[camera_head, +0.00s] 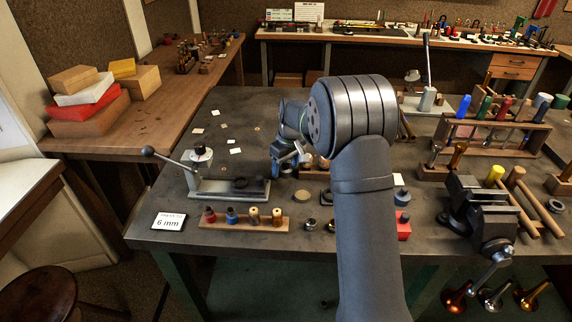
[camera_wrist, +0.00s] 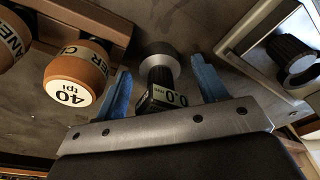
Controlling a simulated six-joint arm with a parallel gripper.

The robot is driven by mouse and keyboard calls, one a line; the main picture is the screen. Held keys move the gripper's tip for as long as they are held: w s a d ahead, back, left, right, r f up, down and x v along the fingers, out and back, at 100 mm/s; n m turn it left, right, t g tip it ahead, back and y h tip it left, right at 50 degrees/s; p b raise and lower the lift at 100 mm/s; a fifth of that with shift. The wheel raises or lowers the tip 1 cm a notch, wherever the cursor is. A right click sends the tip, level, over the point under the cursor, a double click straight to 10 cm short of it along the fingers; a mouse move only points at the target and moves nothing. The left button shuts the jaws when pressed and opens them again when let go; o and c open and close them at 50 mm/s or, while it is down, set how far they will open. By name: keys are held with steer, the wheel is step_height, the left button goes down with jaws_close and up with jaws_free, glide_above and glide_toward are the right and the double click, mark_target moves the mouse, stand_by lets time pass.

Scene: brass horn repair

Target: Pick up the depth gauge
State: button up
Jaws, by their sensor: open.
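The depth gauge (camera_wrist: 163,97) shows in the wrist view as a dark upright body with a small display reading 0.0 and a round silver-rimmed end. My gripper (camera_wrist: 160,68) is open, with one blue finger on each side of the gauge. The gauge lies between the fingers, with gaps visible on both sides. In the head view my gripper (camera_head: 290,160) is low over the middle of the dark bench, and I cannot make out the gauge there.
Close by in the wrist view are a wooden-handled tool marked 40 tpi (camera_wrist: 76,75) at left and a black-knobbed device (camera_wrist: 292,55) at right.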

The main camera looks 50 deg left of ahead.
steer(key=shift+r, duration=0.1)
steer(key=c, duration=1.2)
steer(key=shift+o, duration=0.2)
steer(key=shift+r, duration=0.15)
steer(key=r, duration=0.6)
steer(key=s+r, duration=0.1)
steer(key=r, duration=0.2)
steer(key=shift+a+r, duration=0.15)
steer(key=shift+r, duration=0.1)
steer(key=s+d+r+n, duration=0.1)
steer(key=s+n, duration=0.2)
steer(key=s, duration=1)
steer(key=s+r+n, duration=0.1)
steer(key=s+n, duration=0.1)
steer(key=s, duration=1.2)
steer(key=shift+s+d+r+n+g, duration=0.25)
steer(key=shift+s+d+n+g, duration=0.05)
steer(key=shift+d+n+g, duration=0.1)
